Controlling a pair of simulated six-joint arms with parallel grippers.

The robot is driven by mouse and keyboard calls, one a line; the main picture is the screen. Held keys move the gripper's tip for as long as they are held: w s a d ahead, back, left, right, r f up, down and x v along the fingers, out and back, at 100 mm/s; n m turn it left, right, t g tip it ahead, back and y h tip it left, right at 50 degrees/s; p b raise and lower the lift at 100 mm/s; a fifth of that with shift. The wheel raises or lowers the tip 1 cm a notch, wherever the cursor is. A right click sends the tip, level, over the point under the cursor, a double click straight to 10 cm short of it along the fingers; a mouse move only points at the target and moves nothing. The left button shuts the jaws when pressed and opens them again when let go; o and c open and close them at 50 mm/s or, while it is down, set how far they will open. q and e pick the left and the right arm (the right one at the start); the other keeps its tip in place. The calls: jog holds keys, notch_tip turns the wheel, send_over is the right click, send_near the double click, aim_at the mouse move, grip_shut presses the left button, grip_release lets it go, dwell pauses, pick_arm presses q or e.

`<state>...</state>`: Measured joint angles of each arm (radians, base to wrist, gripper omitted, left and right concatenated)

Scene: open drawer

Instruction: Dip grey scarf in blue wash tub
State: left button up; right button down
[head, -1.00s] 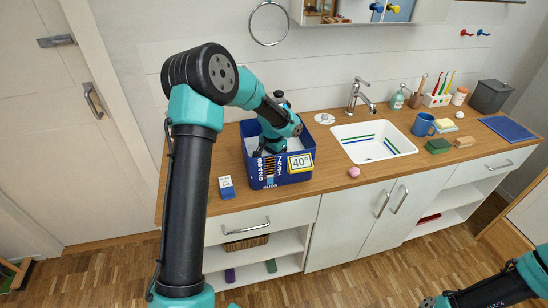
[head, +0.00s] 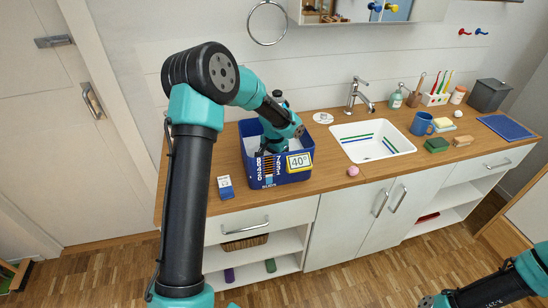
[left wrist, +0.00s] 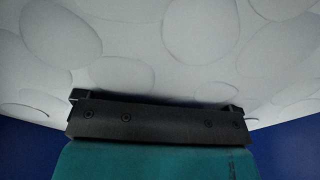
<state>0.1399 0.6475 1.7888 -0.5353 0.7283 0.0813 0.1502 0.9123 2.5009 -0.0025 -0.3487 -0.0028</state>
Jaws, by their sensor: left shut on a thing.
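The blue wash tub (head: 288,178) stands on the counter left of the sink, with a "40°" label on its front. It also shows as blue walls in the left wrist view (left wrist: 22,148). My left gripper (left wrist: 155,98) reaches down inside the tub; its fingertips are hidden in the head view. In the left wrist view a pale surface with rounded bubble shapes lies right at the jaws. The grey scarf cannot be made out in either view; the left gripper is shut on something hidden. My right gripper (head: 432,301) is at the bottom right, far from the tub, its fingers barely visible.
A small blue and white box (head: 226,188) stands left of the tub. The white sink (head: 372,139) and tap (head: 358,97) are to its right. A pink ball (head: 353,171) lies near the front edge. A blue mug (head: 422,124) and sponges are further right.

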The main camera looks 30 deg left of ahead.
pick_arm(q)
jog(key=shift+d, duration=0.1)
jog(key=shift+d, duration=0.45)
jog(key=shift+a, duration=0.1)
jog(key=shift+a, duration=0.45)
dwell(0.8)
notch_tip(320, 180, up, 19)
dwell(1.0)
